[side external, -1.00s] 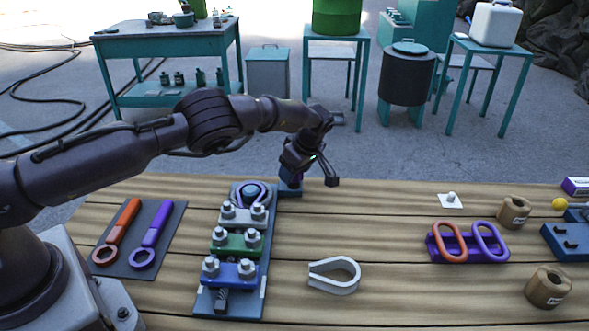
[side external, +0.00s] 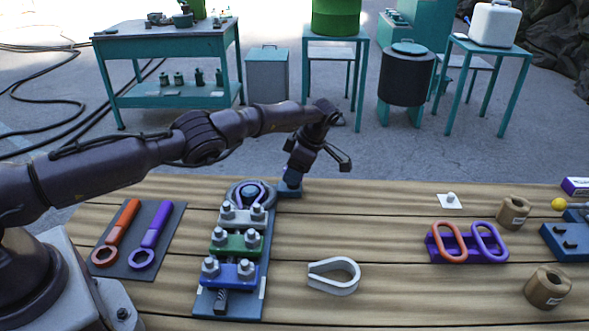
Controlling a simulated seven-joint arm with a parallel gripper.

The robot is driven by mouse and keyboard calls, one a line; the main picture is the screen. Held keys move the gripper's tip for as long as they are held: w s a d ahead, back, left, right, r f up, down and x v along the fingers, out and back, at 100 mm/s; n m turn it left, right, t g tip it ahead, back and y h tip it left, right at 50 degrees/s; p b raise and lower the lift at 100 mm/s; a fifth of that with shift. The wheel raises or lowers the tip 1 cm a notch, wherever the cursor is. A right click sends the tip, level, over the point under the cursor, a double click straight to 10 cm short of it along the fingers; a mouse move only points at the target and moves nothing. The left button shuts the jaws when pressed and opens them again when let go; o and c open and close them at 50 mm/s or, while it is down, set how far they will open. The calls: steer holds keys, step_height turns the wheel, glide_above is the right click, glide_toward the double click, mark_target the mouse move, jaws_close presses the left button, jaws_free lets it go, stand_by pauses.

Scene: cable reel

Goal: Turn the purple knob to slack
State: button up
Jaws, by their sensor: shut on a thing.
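My gripper (side external: 291,178) is down at a small blue block (side external: 289,192) at the upper right end of the blue board (side external: 228,306). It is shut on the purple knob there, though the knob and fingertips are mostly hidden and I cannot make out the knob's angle. A cable loop (side external: 250,192) lies around a round fitting at the board's top end. Below it, grey, green and blue clamp bars (side external: 236,243) with nuts sit across the board.
Orange and purple wrenches (side external: 150,236) lie on a dark mat at left. A metal shackle (side external: 334,276) lies right of the board. An orange and purple link rack (side external: 467,243) and brown cylinders (side external: 548,288) are farther right. Bare planks lie between.

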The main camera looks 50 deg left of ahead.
steer(key=shift+s+d, duration=0.1)
stand_by(0.7)
steer(key=o, duration=0.9)
steer(key=shift+r, duration=1.45)
steer(key=shift+s+r, duration=0.5)
steer(key=shift+r, duration=0.3)
steer(key=shift+s+d+r, duration=0.2)
steer(key=shift+s+r, duration=1.2)
steer(key=shift+s, duration=0.75)
steer(key=shift+s+d+r, duration=0.25)
steer(key=shift+s+r, duration=1.15)
steer(key=shift+s, duration=0.75)
steer(key=shift+s+d+r, duration=0.2)
steer(key=shift+s+r, duration=1.2)
steer(key=shift+s, duration=0.75)
